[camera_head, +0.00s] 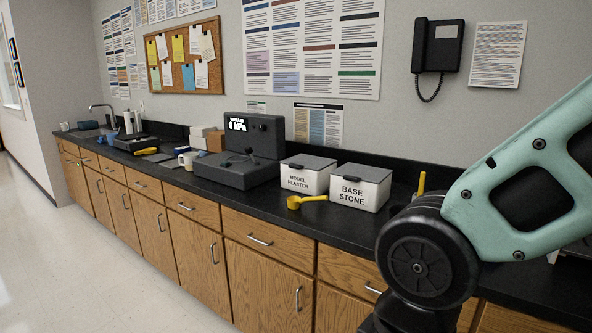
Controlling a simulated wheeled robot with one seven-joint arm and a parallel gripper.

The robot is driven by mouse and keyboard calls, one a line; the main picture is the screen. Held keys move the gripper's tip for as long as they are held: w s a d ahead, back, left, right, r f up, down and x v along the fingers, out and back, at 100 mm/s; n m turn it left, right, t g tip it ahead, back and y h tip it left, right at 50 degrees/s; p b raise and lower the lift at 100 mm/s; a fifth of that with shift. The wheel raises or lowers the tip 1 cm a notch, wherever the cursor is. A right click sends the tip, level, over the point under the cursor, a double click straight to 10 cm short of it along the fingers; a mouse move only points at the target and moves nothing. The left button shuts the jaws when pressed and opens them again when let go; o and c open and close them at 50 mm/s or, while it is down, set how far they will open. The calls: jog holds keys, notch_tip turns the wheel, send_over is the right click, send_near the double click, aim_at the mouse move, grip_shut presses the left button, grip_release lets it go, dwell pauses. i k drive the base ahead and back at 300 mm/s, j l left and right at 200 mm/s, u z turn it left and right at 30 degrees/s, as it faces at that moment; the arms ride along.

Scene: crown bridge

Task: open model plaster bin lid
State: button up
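The model plaster bin (300,180) is a white box with black lettering on the black counter. Its grey lid (308,162) lies shut on top. The base stone bin (353,193), a similar white box with a grey lid, stands just to its right. My arm fills the right side of the view, right of both bins. My gripper is not in view.
A yellow scoop (305,201) lies in front of the bins. A dark machine with a display (254,138) stands left of them. A yellow upright object (421,184) is to the right. A mug (188,160) and boxes stand farther left. The floor (95,265) is clear.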

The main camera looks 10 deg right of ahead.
aim_at(298, 162)
jog(key=i+j+u, duration=0.1)
jog(key=i, duration=0.45)
jog(key=i+j, duration=0.3)
jog(key=i, duration=0.2)
jog(key=i+j+u, duration=0.15)
jog(key=i, duration=0.4)
